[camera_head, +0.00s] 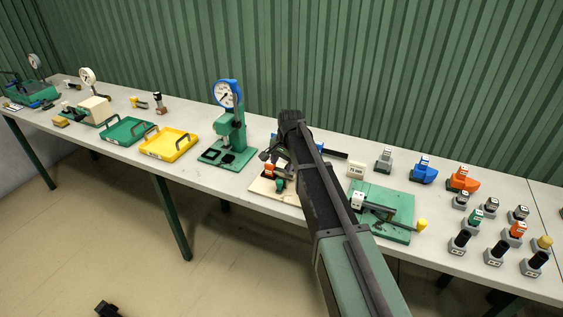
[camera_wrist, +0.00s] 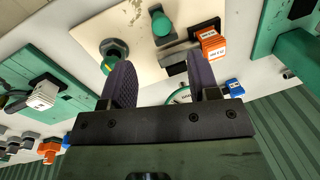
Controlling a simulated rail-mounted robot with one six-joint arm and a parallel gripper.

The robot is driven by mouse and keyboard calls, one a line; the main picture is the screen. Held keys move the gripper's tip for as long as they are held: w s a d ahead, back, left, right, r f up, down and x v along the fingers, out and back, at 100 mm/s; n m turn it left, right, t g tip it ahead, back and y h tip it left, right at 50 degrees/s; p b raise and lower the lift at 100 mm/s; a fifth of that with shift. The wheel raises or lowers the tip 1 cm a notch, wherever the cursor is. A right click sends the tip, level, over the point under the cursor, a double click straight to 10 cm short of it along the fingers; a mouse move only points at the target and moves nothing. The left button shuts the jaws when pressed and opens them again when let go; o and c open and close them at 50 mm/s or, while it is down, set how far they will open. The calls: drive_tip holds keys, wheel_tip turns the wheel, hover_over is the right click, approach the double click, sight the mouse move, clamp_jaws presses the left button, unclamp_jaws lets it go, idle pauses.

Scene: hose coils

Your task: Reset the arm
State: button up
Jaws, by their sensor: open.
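My arm reaches over the table in the head view, and its end is above a cream board (camera_head: 262,188), partly hiding it. My gripper (camera_wrist: 160,78) shows in the wrist view with its two dark ribbed fingers spread apart. Nothing is visibly held between them. Beyond the fingertips the wrist view shows the cream board (camera_wrist: 140,42) with a dark hex fitting (camera_wrist: 113,48), a green fitting (camera_wrist: 160,22) and an orange labelled block (camera_wrist: 212,42). The gap between fingertips and board is hard to judge.
Several small fittings stand at the table's right end. A green corrugated wall (camera_head: 400,70) is behind.

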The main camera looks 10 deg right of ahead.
drive_tip(key=shift+f, duration=0.1)
idle(0.5)
drive_tip(key=s+n+g+h, duration=0.1)
drive_tip(key=s+n, duration=0.7)
drive_tip(key=s, duration=2.2)
drive_tip(key=shift+s+d+n, duration=0.3)
drive_tip(key=shift+s+n, duration=0.1)
drive_tip(key=shift+f, duration=0.1)
